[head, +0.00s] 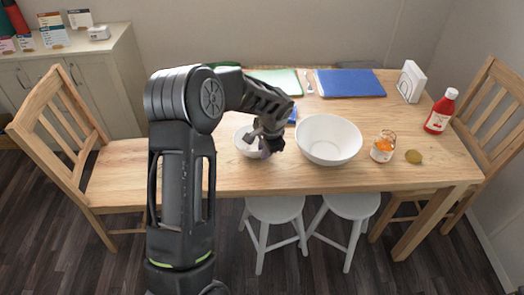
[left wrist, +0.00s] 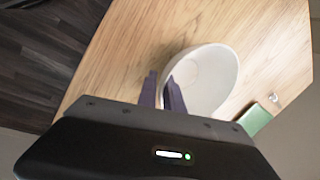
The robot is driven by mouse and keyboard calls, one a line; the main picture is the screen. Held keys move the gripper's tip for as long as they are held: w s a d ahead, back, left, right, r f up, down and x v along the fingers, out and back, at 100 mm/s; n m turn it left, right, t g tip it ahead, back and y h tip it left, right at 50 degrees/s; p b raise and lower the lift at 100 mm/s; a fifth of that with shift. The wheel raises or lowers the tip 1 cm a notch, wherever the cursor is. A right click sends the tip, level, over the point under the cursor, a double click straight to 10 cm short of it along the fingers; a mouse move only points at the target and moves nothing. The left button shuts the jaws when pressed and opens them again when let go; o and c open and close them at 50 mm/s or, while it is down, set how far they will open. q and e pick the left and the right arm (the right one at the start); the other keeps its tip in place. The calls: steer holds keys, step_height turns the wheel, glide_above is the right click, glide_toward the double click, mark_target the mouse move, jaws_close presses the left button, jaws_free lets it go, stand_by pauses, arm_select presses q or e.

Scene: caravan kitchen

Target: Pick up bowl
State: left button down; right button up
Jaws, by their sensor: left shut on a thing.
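A small white bowl (head: 246,146) is at the near edge of the wooden table, left of a larger white bowl (head: 329,139). My left gripper (head: 266,147) is at the small bowl's right side in the head view and hides part of it. In the left wrist view, the fingers (left wrist: 162,92) are shut on the rim of the bowl (left wrist: 205,76), with its wall between them. I cannot tell whether the bowl touches the table. My right gripper is not in view.
On the table (head: 420,173) are a jar (head: 383,147), a ketchup bottle (head: 440,112), a blue mat (head: 349,83), a green mat (head: 277,80) and a white holder (head: 411,81). Chairs stand at both ends, and two stools (head: 274,209) stand in front.

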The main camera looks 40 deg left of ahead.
arm_select(q)
step_height(320, 180, up, 9)
steer(key=shift+r+b, duration=0.2)
steer(key=shift+b, duration=0.15)
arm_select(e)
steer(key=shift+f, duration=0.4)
arm_select(q)
steer(key=shift+w, duration=0.1)
